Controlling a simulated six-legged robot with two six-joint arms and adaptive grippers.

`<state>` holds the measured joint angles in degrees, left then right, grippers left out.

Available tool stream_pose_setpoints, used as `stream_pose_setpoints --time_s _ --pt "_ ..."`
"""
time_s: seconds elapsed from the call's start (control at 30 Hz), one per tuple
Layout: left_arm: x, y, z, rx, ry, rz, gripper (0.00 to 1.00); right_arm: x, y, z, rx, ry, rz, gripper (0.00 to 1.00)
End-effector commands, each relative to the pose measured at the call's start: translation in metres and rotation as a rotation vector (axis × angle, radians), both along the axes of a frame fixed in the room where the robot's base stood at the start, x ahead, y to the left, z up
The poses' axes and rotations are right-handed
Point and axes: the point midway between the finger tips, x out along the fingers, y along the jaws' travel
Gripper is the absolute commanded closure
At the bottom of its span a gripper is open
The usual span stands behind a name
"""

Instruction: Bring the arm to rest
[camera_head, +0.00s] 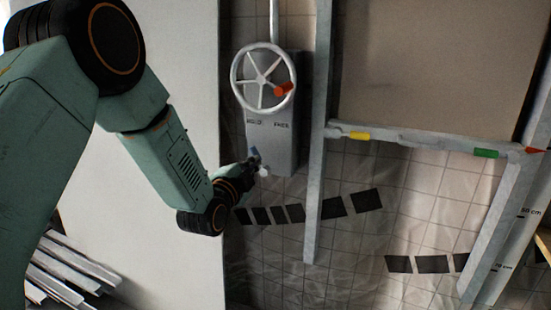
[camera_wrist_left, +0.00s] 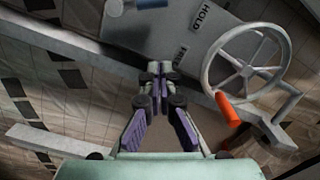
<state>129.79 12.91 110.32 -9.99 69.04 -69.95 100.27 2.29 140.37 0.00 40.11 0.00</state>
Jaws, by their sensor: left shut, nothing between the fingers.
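My left arm comes in from the left in the head view. Its gripper (camera_head: 257,164) is near the lower left of the grey winch box (camera_head: 284,145). In the left wrist view its fingers (camera_wrist_left: 160,73) are shut together with nothing between them, in front of the box (camera_wrist_left: 165,28). I cannot tell whether the fingertips touch it. The box carries HOLD and FREE labels. A white handwheel (camera_head: 238,78) with an orange knob (camera_head: 284,89) sits above the labels; the wheel also shows in the wrist view (camera_wrist_left: 212,65). My right gripper is not in view.
A large beige panel (camera_head: 430,65) stands upper right above a grey rail with yellow (camera_head: 360,135) and green (camera_head: 486,154) marks. A red pointer (camera_head: 534,150) is beside a centimetre scale (camera_head: 515,235). Metal profiles (camera_head: 70,265) lie lower left. A grey post (camera_head: 316,200) stands right of the box.

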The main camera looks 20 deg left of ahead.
Motion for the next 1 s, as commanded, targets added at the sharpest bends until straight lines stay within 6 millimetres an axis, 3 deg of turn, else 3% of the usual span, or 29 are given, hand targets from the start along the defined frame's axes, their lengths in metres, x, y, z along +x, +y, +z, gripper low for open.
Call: stream_pose_setpoints --time_s 0.17,0.27,0.37,0.43,0.57,0.7,0.87,1.0 --pt "0.000 0.000 -0.001 -0.032 0.003 0.000 1.00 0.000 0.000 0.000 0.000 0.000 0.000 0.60" --pt "-0.001 0.000 -0.009 -0.150 0.037 0.007 1.00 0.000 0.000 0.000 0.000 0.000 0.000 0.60" --pt "-0.016 -0.003 -0.038 -0.354 0.146 0.037 1.00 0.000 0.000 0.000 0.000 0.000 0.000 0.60" --pt "-0.037 -0.009 -0.074 -0.506 0.261 0.078 1.00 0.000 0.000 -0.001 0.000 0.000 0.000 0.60" --pt "-0.087 -0.021 -0.146 -0.727 0.473 0.188 1.00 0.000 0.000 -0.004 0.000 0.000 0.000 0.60" --pt "-0.151 -0.031 -0.213 -0.883 0.673 0.334 1.00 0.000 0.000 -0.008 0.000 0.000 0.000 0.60" --pt "-0.236 -0.041 -0.275 -0.995 0.883 0.526 1.00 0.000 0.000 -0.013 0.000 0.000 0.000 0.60" --pt "-0.318 -0.047 -0.315 -1.034 1.053 0.704 1.00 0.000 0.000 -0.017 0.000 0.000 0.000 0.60"
